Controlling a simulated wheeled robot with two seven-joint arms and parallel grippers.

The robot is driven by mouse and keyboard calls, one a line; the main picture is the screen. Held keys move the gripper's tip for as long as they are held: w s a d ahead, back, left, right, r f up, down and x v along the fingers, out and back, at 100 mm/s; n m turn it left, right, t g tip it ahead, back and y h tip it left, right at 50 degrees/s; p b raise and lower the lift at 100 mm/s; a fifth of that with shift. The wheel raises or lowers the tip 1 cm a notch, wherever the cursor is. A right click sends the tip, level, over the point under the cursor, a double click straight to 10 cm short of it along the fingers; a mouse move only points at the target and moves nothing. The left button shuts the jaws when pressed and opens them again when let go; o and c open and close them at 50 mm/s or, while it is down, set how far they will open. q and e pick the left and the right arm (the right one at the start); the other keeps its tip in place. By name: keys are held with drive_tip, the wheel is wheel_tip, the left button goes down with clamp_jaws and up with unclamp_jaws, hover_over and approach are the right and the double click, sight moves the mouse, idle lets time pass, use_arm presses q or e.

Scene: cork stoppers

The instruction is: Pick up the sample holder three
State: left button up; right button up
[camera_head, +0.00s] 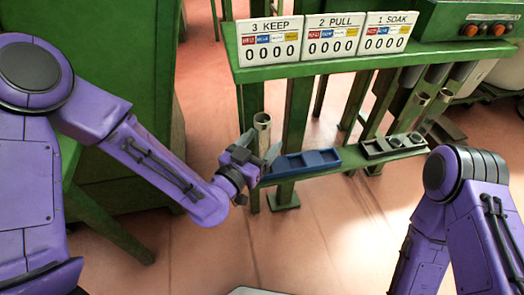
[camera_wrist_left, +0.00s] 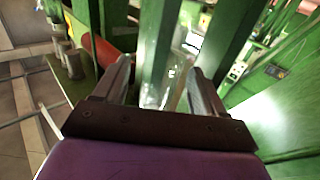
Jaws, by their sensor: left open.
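The sign "3 KEEP" (camera_head: 268,45) is the leftmost of three signs on the green upper shelf. Below it an upright metallic tube (camera_head: 262,122), apparently sample holder three, shows its open top. My left gripper (camera_head: 260,149) is open at the tube's lower part, which it partly hides. I cannot tell whether the fingers touch it. In the left wrist view the gripper (camera_wrist_left: 160,72) has its fingers apart, with a pale shiny shape (camera_wrist_left: 160,92) between them that I cannot identify surely. My right arm is at the right edge; its gripper is out of view.
A blue compartment tray (camera_head: 302,162) lies on the narrow green lower shelf, just right of my left gripper. A dark rack with round holes (camera_head: 392,146) sits farther right. More tubes (camera_head: 419,104) stand behind it. Green posts rise close behind the gripper. Open floor lies in front.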

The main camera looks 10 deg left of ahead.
use_arm(q)
drive_tip(key=shift+x, duration=1.2)
drive_tip(key=c, duration=1.1)
